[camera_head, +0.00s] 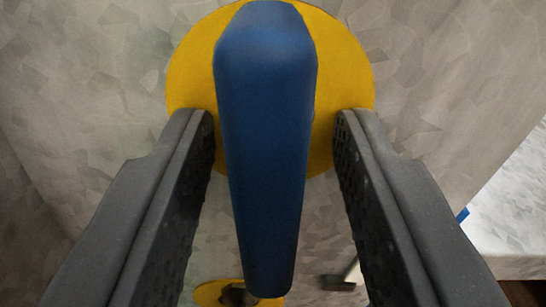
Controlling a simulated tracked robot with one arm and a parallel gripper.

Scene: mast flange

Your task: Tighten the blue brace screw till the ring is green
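The blue brace screw (265,130) shows as a long blue handle in the middle of the view. It points up and down in the picture, wide at the top and narrower at the bottom. Behind it is a round yellow ring (190,75), which looks yellow, not green. My gripper (274,120) is open, with one dark finger on each side of the blue handle. A gap shows between each finger and the handle. The handle hides the middle of the ring.
A mottled grey metal surface (90,90) fills the background. A second yellow disc (210,293) with a dark part shows at the bottom, partly hidden by the handle. A small dark metal piece (338,282) lies right of it. A pale ledge (515,215) is at the right edge.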

